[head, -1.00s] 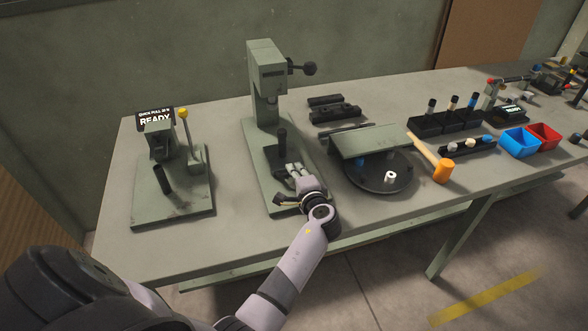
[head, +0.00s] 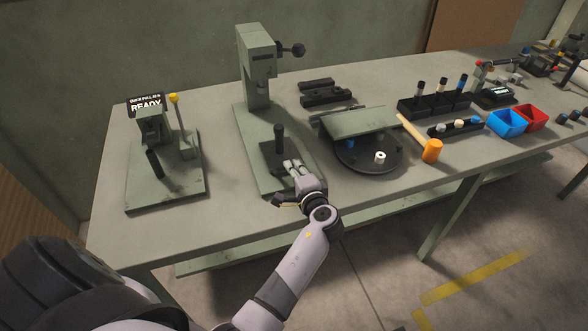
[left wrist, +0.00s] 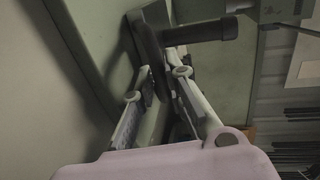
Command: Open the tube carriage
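The tube carriage (head: 266,158) is a dark low piece with an upright black post (head: 279,138). It sits on the grey-green base of the tall press (head: 257,75). My left gripper (head: 290,164) is low at the carriage, just in front of the post. In the left wrist view, my left gripper (left wrist: 158,88) has its two fingers apart, with a dark bar (left wrist: 150,45) running down towards the gap between them. The black post (left wrist: 205,31) lies across the picture beyond the fingers. Whether the fingers press on the bar is unclear. My right gripper is out of view.
A lever fixture (head: 165,185) with a READY sign stands at left. A round dark turntable (head: 355,165) under a green cover and an orange mallet (head: 431,150) are close at right. Tube racks and blue and red bins (head: 507,123) stand further right. The front left table is clear.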

